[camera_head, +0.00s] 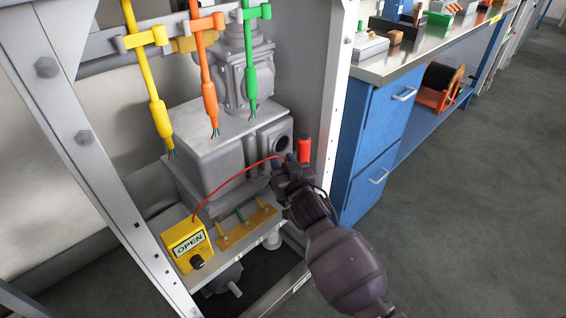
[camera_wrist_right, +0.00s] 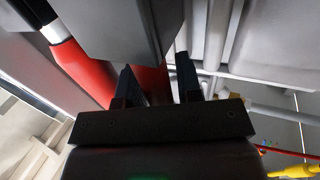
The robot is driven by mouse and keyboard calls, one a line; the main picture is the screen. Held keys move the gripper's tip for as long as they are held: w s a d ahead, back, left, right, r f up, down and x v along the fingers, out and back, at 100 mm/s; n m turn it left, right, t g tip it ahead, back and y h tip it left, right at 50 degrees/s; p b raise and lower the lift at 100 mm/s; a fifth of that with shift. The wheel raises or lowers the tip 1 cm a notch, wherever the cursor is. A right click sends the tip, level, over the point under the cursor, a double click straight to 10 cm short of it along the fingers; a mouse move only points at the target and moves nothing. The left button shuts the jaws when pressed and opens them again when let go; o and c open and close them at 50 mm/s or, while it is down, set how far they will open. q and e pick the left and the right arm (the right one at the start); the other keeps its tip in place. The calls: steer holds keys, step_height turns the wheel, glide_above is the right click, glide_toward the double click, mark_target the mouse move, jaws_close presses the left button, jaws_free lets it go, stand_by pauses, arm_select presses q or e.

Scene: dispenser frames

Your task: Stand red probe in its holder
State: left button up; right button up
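The red probe (camera_head: 304,150) stands up just beyond my right gripper (camera_head: 289,172), in front of the right frame post. A thin red lead (camera_head: 230,181) runs from the gripper area to the yellow box (camera_head: 185,243) marked OPEN. In the right wrist view, red probe body (camera_wrist_right: 153,82) shows between the two fingers of my right gripper (camera_wrist_right: 157,85), which look closed around it. Another red length with a pale metal band lies to the left there; a grey block hides how they join. I cannot clearly identify the holder. My left gripper is out of view.
Yellow (camera_head: 160,118), orange (camera_head: 211,104) and green (camera_head: 250,87) cables hang from a rail before the grey machine (camera_head: 215,160). A yellow strip (camera_head: 238,236) with small pegs lies on the shelf. A blue cabinet (camera_head: 376,150) stands right of the frame; the floor beyond is clear.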

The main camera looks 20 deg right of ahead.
steer(key=shift+o, duration=0.9)
steer(key=shift+r, duration=0.25)
arm_select(q)
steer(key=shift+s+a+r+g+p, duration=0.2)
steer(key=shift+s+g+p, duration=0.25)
steer(key=shift+p, duration=0.95)
arm_select(e)
steer(key=s+d+f+n+g, duration=0.1)
steer(key=s+f+g, duration=0.1)
steer(key=s, duration=1.4)
steer(key=s+d+f+n+g+y, duration=0.1)
steer(key=s+f+g, duration=0.1)
steer(key=s, duration=1.4)
steer(key=s+f+n+g, duration=0.1)
steer(key=s+f+g, duration=0.1)
steer(key=s, duration=1.4)
steer(key=shift+d+f+n+g+y, duration=0.3)
steer(key=shift+d+f+n+g, duration=0.1)
steer(key=shift+g, duration=0.5)
